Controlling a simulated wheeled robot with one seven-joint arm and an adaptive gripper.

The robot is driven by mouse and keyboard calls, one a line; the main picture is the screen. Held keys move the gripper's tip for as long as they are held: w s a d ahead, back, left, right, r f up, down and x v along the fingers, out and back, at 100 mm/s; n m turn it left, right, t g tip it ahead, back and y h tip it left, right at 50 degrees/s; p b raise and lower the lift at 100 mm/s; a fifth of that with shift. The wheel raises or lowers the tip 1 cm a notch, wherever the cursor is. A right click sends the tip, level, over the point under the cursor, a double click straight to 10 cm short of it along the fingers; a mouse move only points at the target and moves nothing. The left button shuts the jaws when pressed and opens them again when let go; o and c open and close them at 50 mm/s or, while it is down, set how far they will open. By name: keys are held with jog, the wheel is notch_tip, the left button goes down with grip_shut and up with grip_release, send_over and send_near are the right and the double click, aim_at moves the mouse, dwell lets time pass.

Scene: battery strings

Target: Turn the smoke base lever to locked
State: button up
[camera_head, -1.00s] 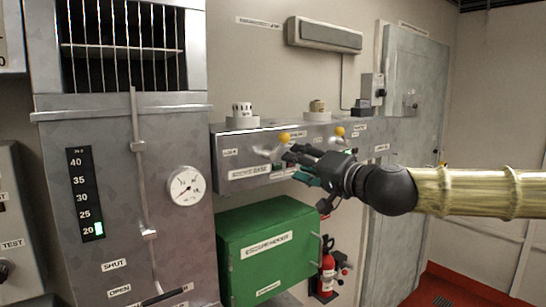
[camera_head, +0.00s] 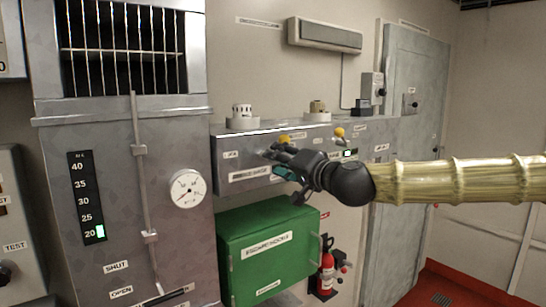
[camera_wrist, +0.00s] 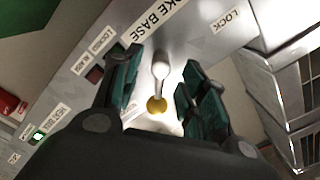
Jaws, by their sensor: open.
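My gripper (camera_wrist: 160,62) is open, with one teal finger on each side of the stem in the wrist view. I cannot tell whether either finger touches it. In the head view the knob (camera_head: 284,138) shows just above my gripper (camera_head: 271,158), which hides most of the stem.
A second yellow-knobbed lever (camera_head: 339,132) sits to the right on the same panel, near a green light (camera_head: 347,153). A green box (camera_head: 268,250) is below. Two detectors (camera_head: 242,117) (camera_head: 317,111) stand on the panel's top. A grey cabinet with a gauge (camera_head: 188,188) is left.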

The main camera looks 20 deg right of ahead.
jog(key=shift+p+x, duration=0.35)
jog(key=shift+x, duration=1.15)
grip_shut()
